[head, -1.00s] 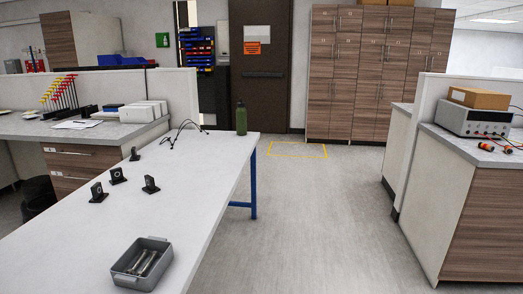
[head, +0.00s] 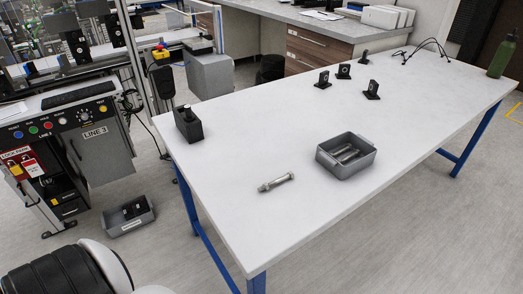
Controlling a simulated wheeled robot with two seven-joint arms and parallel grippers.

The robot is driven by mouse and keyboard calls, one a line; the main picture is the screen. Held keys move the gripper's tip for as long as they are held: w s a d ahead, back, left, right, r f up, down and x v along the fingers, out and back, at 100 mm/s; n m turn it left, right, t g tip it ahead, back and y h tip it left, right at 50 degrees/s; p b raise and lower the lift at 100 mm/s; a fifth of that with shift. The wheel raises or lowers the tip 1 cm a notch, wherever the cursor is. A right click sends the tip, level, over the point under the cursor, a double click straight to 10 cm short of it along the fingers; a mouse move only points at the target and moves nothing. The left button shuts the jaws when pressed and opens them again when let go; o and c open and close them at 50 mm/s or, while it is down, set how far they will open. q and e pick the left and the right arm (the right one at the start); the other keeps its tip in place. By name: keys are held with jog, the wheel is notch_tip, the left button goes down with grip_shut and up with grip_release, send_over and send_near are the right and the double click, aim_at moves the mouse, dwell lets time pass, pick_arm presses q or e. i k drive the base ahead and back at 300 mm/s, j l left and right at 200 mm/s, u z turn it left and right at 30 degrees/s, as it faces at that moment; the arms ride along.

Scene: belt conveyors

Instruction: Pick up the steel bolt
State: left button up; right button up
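A steel bolt (head: 276,182) lies on its side on the white table (head: 240,135), left of a grey bin and near the table's front edge. The grey bin (head: 346,170) holds several more metal bolt-like pieces, partly hidden by its walls. Neither of my grippers shows in the head view. Part of my own body, black and white, shows at the bottom left.
A black block holder (head: 188,124) stands at the table's left end. Several black brackets (head: 343,71) and a green bottle (head: 502,56) stand farther back. A control panel (head: 80,125) is left of the table, with a grey floor bin (head: 128,216) below.

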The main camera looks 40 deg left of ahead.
aim_at(266, 186)
jog(key=u, duration=1.05)
jog(key=j, duration=0.2)
jog(key=i+z, duration=0.05)
